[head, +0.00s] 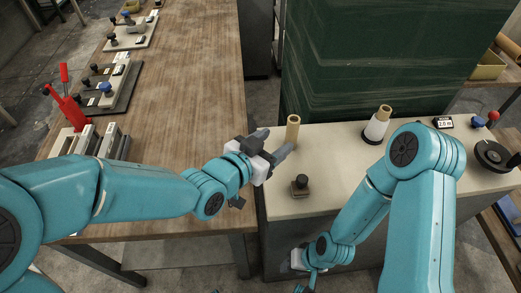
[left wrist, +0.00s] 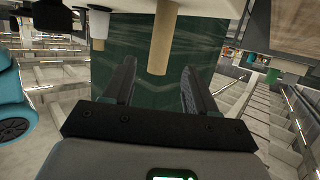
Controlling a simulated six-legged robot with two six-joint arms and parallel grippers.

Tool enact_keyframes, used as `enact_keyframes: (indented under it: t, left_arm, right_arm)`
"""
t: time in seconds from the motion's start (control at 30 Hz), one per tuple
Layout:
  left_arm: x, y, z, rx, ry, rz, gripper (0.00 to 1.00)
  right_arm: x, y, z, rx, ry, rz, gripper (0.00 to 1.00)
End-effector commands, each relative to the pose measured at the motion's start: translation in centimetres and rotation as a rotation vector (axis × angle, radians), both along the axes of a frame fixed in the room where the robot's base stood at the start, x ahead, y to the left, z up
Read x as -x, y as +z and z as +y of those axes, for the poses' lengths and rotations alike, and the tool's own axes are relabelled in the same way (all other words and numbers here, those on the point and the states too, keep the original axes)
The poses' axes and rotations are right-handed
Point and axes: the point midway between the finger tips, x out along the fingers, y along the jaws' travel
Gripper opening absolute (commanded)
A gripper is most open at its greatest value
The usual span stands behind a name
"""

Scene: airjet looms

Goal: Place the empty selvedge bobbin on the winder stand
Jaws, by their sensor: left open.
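The empty bobbin, a bare tan tube (head: 293,131), stands upright on the cream-topped bench (head: 330,150). My left gripper (head: 275,143) is open and empty, with its fingers pointing toward the tube and close to it. In the left wrist view the tube (left wrist: 164,38) shows between the lines of the two open fingers (left wrist: 158,75); I see no contact. A round black device (head: 492,155) at the bench's right may be the winder stand, but I cannot tell. My right gripper (head: 305,287) is low at the bottom edge, mostly cut off.
A bobbin wound with white yarn (head: 377,126) stands on the bench to the right. A small black-knobbed block (head: 300,186) sits near the front edge. A dark green panel (head: 370,60) rises behind. A wooden table (head: 185,75) with tools lies left.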

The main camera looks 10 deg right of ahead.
Motion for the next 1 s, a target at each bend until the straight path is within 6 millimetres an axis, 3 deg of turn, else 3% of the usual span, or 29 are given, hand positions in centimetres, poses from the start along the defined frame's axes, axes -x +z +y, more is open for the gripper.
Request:
enact_keyframes:
  t: [0.1, 0.3, 1.0]
  left_arm:
    - [1.7, 0.7, 1.8, 0.000, 0.002, -0.003, 0.57]
    - [3.3, 1.5, 3.4, 0.001, 0.001, -0.001, 0.57]
    - [3.5, 1.5, 3.6, -0.001, 0.000, -0.001, 0.57]
  right_arm:
    - [0.0, -0.3, 0.0, 0.000, 0.000, 0.000, 0.43]
    - [0.0, -0.3, 0.0, 0.000, 0.000, 0.000, 0.43]
    - [0.0, -0.3, 0.0, 0.000, 0.000, 0.000, 0.43]
